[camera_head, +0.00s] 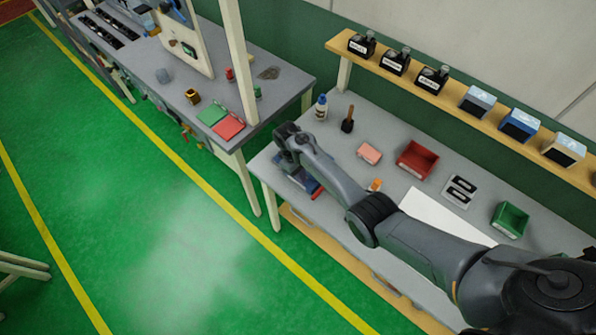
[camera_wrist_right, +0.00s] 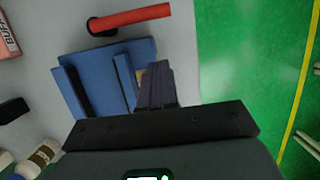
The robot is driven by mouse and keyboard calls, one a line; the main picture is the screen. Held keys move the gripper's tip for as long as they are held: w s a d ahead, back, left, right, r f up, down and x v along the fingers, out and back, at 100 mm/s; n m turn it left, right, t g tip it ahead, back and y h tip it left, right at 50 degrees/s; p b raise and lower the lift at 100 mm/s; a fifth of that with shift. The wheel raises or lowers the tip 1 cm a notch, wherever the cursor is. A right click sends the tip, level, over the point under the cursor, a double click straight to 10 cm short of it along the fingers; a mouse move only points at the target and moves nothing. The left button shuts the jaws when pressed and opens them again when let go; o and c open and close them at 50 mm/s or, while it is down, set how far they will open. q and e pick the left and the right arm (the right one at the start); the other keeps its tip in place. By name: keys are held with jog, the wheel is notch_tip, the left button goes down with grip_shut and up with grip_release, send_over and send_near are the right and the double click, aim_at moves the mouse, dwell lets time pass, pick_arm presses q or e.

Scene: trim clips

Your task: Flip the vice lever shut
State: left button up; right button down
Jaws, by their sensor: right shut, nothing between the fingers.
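The blue vice (camera_wrist_right: 90,80) stands on the grey bench near its front edge. Its red lever (camera_wrist_right: 130,18) sticks out from a dark pivot, across the top of the right wrist view. In the head view the vice (camera_head: 301,179) is partly hidden under my right arm, with the red lever (camera_head: 317,192) beside it. My right gripper (camera_wrist_right: 155,75) is shut and empty, its fingers over the edge of the vice and apart from the lever in the picture. A small tan piece shows beside the fingers; I cannot tell what it is. My left gripper is in neither view.
A pink block (camera_head: 369,153), a red bin (camera_head: 417,160), a green bin (camera_head: 510,220), a white bottle (camera_head: 321,107) and a black-based brush (camera_head: 347,122) stand on the bench. A shelf (camera_head: 450,95) with jars and boxes runs behind.

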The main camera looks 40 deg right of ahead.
jog(key=shift+x, duration=0.9)
jog(key=shift+s+d+r+p, duration=0.1)
jog(key=shift+s+p, duration=0.45)
jog(key=shift+p, duration=0.05)
jog(key=shift+s+d+r+p, duration=0.1)
jog(key=shift+s+d+p, duration=0.05)
jog(key=shift+s+p, duration=0.45)
jog(key=shift+s+d+f, duration=0.1)
jog(key=shift+s, duration=0.15)
jog(key=shift+s+f+p, duration=0.2)
jog(key=shift+s+p, duration=0.2)
jog(key=shift+s, duration=0.05)
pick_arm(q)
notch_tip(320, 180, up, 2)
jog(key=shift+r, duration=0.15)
pick_arm(e)
jog(key=shift+d, duration=0.1)
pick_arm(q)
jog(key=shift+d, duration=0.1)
